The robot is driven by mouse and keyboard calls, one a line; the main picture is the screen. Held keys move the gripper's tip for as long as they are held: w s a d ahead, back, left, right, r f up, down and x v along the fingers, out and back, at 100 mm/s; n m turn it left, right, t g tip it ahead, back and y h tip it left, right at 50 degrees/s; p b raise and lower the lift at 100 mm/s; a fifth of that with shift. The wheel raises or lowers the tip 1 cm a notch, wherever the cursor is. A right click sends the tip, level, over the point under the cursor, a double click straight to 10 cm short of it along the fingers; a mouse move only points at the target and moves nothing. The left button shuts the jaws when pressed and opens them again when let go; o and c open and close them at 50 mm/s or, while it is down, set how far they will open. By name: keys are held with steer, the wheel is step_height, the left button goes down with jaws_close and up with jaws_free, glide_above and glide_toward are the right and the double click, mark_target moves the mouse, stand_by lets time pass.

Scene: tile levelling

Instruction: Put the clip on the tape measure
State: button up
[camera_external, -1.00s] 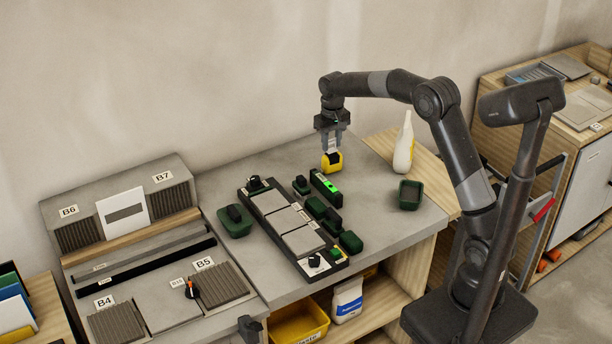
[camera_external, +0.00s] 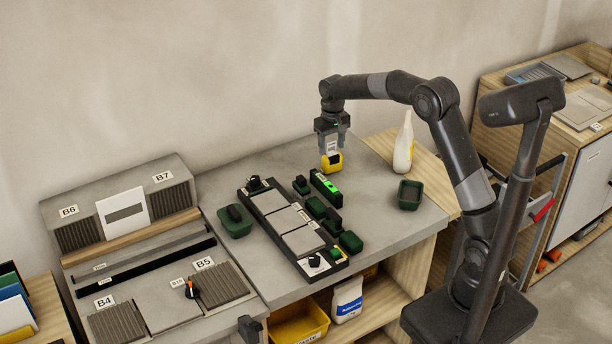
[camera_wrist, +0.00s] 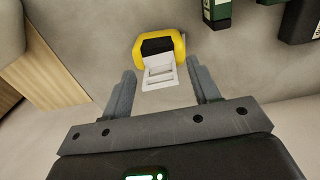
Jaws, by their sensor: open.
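The yellow tape measure (camera_external: 332,165) stands at the back of the worktop, directly below my gripper (camera_external: 332,151). In the wrist view the tape measure (camera_wrist: 138,50) has a black patch on its near side. A pale clip with slots (camera_wrist: 160,76) lies against that patch and extends toward my gripper (camera_wrist: 163,82). The clip also shows as a pale piece between the fingers in the external view (camera_external: 332,147). My fingers are open, one on each side of the clip, with visible gaps. How the clip is seated on the tape measure cannot be told.
A green level (camera_external: 326,186) and several dark green blocks lie in front of the tape measure, beside the black tile frame (camera_external: 300,262). A white bottle (camera_external: 403,148) and a green bin (camera_external: 410,195) stand to the right.

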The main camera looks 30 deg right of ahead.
step_height(320, 180, up, 12)
steer(key=f, duration=0.1)
steer(key=s+d+r+t, duration=0.1)
steer(key=s+d+r, duration=0.2)
steer(key=s+r, duration=0.45)
steer(key=s+d+r+t, duration=0.2)
steer(key=s+d, duration=0.1)
steer(key=s, duration=0.9)
steer(key=s+d+f+t, duration=0.1)
steer(key=s+f, duration=0.2)
steer(key=s, duration=0.7)
steer(key=s+d+f+t, duration=0.1)
steer(key=s+f, duration=0.3)
steer(key=s, duration=0.6)
steer(key=shift+d+f+t, duration=0.15)
steer(key=shift+d+t, duration=0.15)
steer(key=shift+d, duration=0.2)
